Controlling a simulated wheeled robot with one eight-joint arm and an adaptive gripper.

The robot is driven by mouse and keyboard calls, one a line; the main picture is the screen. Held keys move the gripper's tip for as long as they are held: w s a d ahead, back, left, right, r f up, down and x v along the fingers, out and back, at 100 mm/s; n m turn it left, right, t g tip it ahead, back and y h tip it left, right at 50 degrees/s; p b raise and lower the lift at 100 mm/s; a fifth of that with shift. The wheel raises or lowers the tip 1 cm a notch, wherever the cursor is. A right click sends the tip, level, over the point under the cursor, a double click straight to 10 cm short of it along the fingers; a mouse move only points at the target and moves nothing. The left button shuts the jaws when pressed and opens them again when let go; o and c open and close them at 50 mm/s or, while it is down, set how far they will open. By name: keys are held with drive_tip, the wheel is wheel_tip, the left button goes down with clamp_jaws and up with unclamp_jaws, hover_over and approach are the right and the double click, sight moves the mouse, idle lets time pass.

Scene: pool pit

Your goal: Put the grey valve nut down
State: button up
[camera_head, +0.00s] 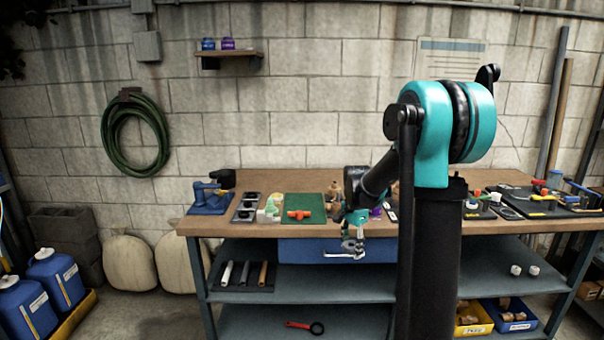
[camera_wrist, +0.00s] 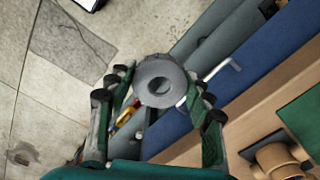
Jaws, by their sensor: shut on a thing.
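The grey valve nut (camera_wrist: 161,80) is a thick round ring with a hole in its middle. In the wrist view it sits between the fingertips of my gripper (camera_wrist: 160,88), which is shut on it. In the camera_head view my gripper (camera_head: 353,243) hangs downward at the front edge of the workbench (camera_head: 240,227), in front of the blue drawer. The nut is too small there to make out clearly. In the wrist view the floor and the bench front lie beyond the nut.
A green mat (camera_head: 293,206) with an orange-red fitting lies on the bench. The blue drawer (camera_head: 300,251) has a protruding handle (camera_wrist: 222,76). A brass fitting (camera_wrist: 277,160) lies near the bench edge. Dark trays (camera_head: 540,207) crowd the bench's right. The lower shelf has free room.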

wheel_tip(320, 180, down, 15)
drive_tip(key=d+n, duration=0.2)
drive_tip(key=n, duration=1)
drive_tip(key=shift+d+f+n, duration=0.2)
drive_tip(key=shift+n, duration=0.1)
